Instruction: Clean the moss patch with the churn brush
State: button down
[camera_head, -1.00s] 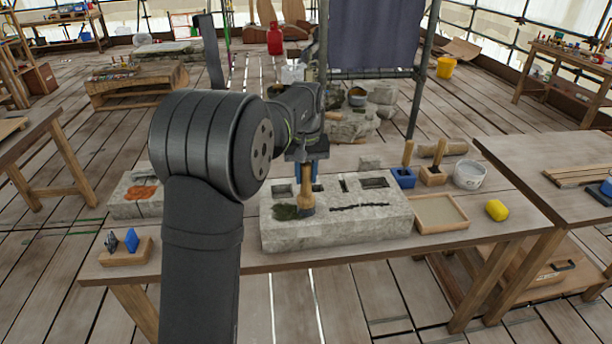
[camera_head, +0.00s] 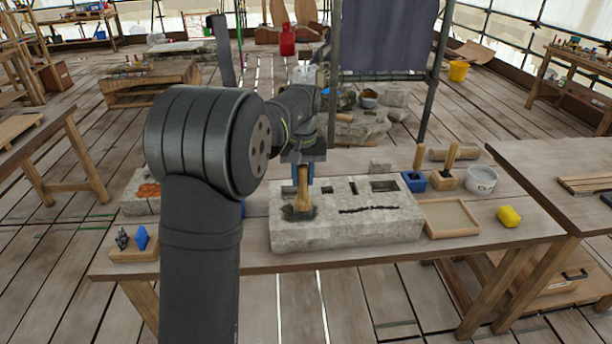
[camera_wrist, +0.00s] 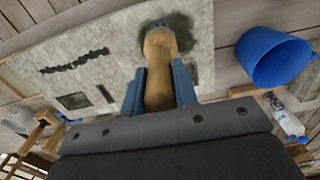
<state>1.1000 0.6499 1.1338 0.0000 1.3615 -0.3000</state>
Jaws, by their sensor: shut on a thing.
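My gripper (camera_head: 303,178) is shut on the wooden handle of the churn brush (camera_head: 302,194), which points down at the stone block (camera_head: 350,232). The brush also shows between my blue fingers in the wrist view (camera_wrist: 158,72). Its lower end is at the dark green moss patch (camera_head: 289,212) on the block's left part, and it appears to touch it. The moss patch shows around the brush end in the wrist view (camera_wrist: 182,26). The brush hides part of the patch, and the bristles are hard to make out.
The block top has several square recesses and a dark crack (camera_head: 368,209). To its right are a shallow wooden tray (camera_head: 450,218), a yellow sponge (camera_head: 509,216), a white bucket (camera_head: 482,180) and tool holders. A blue cup (camera_wrist: 268,58) stands beside the block, mostly hidden by my arm in the head view.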

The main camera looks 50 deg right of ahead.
jog(key=w+a, duration=0.3)
jog(key=w, duration=0.1)
jog(key=shift+a, duration=0.4)
dwell(0.6)
jog(key=shift+w, duration=0.1)
jog(key=shift+s+d+f, duration=0.1)
jog(key=shift+s+d, duration=0.25)
jog(key=shift+d, duration=0.45)
jog(key=shift+s+d+f, duration=0.1)
jog(key=shift+s+d, duration=0.25)
jog(key=shift+d, duration=0.4)
jog(key=shift+s+d+r, duration=0.1)
jog(key=shift+s+d, duration=0.4)
jog(key=shift+s+d+r, duration=0.2)
jog(key=shift+s+d, duration=1.35)
jog(key=shift+d, duration=0.1)
